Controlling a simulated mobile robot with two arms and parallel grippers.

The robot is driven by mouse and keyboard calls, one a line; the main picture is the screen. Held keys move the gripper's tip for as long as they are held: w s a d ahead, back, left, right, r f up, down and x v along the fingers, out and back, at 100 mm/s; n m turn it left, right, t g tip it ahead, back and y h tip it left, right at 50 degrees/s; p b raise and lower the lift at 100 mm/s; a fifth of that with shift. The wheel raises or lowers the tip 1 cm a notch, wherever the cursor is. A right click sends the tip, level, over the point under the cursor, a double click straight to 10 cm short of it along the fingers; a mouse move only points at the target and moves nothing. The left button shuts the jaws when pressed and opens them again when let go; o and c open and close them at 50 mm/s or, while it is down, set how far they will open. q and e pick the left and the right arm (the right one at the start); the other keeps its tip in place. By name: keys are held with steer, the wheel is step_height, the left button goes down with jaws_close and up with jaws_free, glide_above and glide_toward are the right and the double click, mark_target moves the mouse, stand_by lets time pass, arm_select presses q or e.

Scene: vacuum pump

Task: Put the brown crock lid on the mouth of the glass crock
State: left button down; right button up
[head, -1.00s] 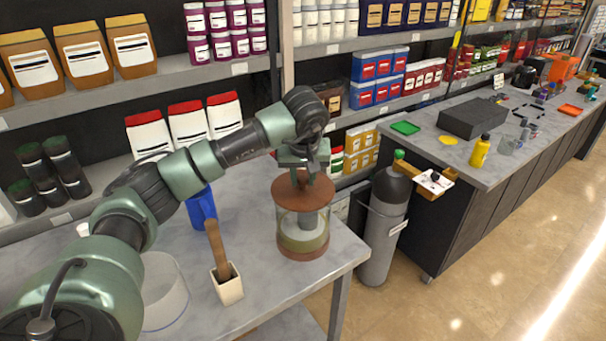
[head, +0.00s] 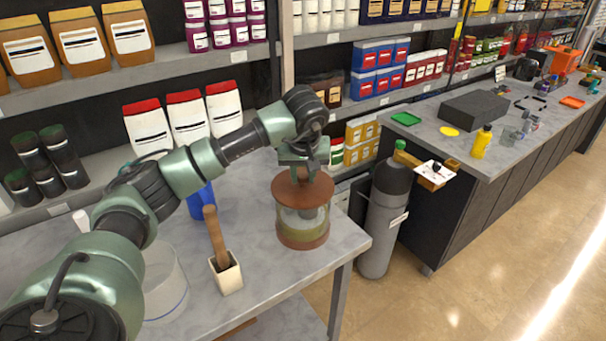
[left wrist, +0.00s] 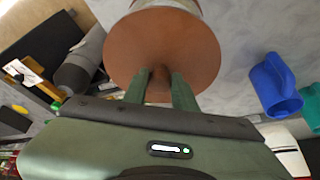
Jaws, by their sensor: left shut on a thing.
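The brown crock lid (head: 289,189) is a round disc with a knob, held level above the glass crock (head: 303,225). My left gripper (head: 304,172) is shut on the lid's knob from above. In the left wrist view the lid (left wrist: 195,45) fills the top middle, and my gripper's fingers (left wrist: 160,85) sit on either side of the knob. The crock has clear walls, a brown base and pale contents. The lid hides its mouth, so I cannot tell whether the two touch. My right gripper is not in view.
A white pot (head: 228,276) with a wooden-handled tool, a clear glass vessel (head: 165,285) and a blue mug (head: 202,203) stand left of the crock. A grey cylinder (head: 384,225) stands beyond the table's right edge. Stocked shelves run behind.

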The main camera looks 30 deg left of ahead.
mark_target(303, 194)
arm_select(q)
steer(key=shift+f, duration=0.4)
steer(key=c, duration=1.1)
jaws_free()
steer(key=shift+o, duration=0.2)
steer(key=b+v, duration=0.2)
steer(key=v, duration=0.4)
steer(key=shift+r, duration=0.4)
steer(key=shift+s+d+r, duration=0.2)
steer(key=shift+s+r, duration=0.05)
steer(key=shift+r, duration=0.25)
